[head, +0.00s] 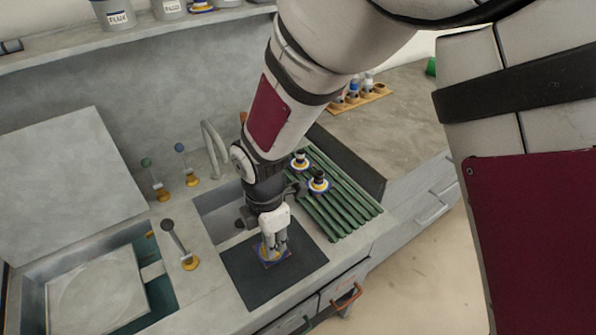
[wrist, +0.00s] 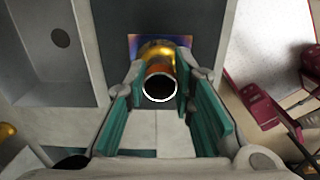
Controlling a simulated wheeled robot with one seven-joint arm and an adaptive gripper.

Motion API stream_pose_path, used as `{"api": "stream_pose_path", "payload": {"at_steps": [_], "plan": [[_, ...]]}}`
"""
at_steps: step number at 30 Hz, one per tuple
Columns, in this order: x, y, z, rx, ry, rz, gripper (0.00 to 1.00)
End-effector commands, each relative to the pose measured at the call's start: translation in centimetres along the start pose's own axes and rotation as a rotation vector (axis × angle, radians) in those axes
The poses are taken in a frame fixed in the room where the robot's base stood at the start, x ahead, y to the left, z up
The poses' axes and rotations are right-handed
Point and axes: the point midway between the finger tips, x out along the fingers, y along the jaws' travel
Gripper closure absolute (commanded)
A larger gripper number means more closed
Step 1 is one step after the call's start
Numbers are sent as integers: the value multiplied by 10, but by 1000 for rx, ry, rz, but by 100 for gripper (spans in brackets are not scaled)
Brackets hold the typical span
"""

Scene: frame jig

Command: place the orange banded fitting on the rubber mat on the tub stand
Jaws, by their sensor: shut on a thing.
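The orange banded fitting (wrist: 160,72) has a pale ring at its open top, an orange band, a gold lower body and a square blue-purple base. My gripper (wrist: 160,80) is shut on it, with a teal-padded finger on each side. In the head view, my gripper (head: 275,240) points down over the dark rubber mat (head: 247,287), and the fitting's base (head: 270,262) shows below the fingers, within the mat's outline. I cannot tell whether the base touches the mat. The mat lies on the grey tub stand (head: 215,290), beside the sink basin.
A green ribbed rack (head: 345,210) right of the mat holds two dark-topped fittings (head: 318,182). The sink basin (head: 215,212) opens behind the mat. Valve handles (head: 180,245) stand to the left. Bare mat surrounds the fitting.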

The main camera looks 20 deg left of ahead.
Motion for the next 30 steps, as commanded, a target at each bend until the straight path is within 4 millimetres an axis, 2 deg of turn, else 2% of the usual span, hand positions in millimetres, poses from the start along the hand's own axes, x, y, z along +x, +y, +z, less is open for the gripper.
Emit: {"api": "stream_pose_path", "payload": {"at_steps": [4, 11, 22, 23, 25, 30], "plan": [[6, 2, 1, 0, 0, -1, 100], [34, 2, 0, 0, 0, -2, 100], [39, 2, 1, 0, 0, 1, 100], [39, 2, 1, 0, 0, 1, 75], [38, 2, 1, 1, 0, 1, 59], [38, 2, 1, 1, 0, 1, 57]]}}
